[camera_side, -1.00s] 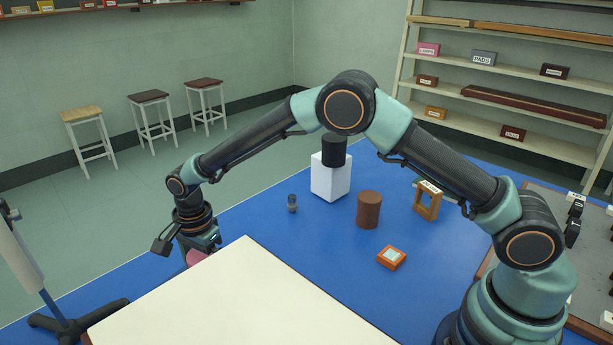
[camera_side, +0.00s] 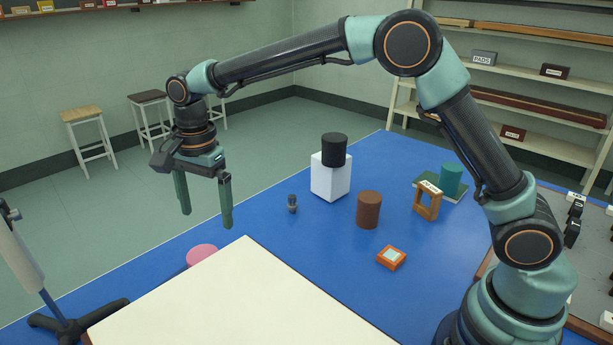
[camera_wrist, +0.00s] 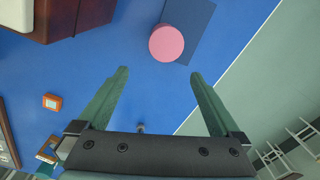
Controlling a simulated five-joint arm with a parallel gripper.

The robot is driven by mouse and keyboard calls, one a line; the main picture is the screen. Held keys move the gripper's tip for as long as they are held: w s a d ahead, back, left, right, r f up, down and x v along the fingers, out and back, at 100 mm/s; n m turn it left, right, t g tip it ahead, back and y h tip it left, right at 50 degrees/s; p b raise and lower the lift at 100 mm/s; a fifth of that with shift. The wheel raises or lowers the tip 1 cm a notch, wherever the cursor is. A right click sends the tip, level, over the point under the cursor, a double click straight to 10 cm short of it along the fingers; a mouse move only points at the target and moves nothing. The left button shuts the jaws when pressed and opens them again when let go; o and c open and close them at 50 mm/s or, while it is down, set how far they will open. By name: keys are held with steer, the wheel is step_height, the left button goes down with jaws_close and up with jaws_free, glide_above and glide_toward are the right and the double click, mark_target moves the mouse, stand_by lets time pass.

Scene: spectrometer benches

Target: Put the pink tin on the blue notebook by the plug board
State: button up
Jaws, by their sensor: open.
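The pink tin (camera_wrist: 166,43) shows as a round pink disc in the wrist view. It overlaps one end of the dark blue notebook (camera_wrist: 197,18) and appears to rest on it, with part of the tin past the notebook's left edge. In the side view the pink tin (camera_side: 202,254) is partly hidden behind a cream-topped block, and the notebook is hidden. My gripper (camera_side: 206,217) is raised above the tin, open and empty. Its two green fingers also show spread apart in the wrist view (camera_wrist: 158,74). I cannot make out the plug board.
The large cream-topped block (camera_side: 240,300) stands close beside the tin. On the blue table are a white block (camera_side: 331,180) with a black cylinder, a brown cylinder (camera_side: 368,210), an orange box (camera_side: 391,258), a wooden frame (camera_side: 427,203) and a teal cylinder (camera_side: 451,179).

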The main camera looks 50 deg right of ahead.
steer(key=s+d+r+n+t, duration=0.2)
steer(key=s+d+r+n, duration=0.45)
steer(key=d+r, duration=0.35)
steer(key=s+d+f+n+t, duration=0.2)
steer(key=s+d+n, duration=0.5)
steer(key=s, duration=0.5)
steer(key=shift+s+d+f+t, duration=0.25)
steer(key=shift+d+t, duration=0.35)
steer(key=shift+d, duration=0.45)
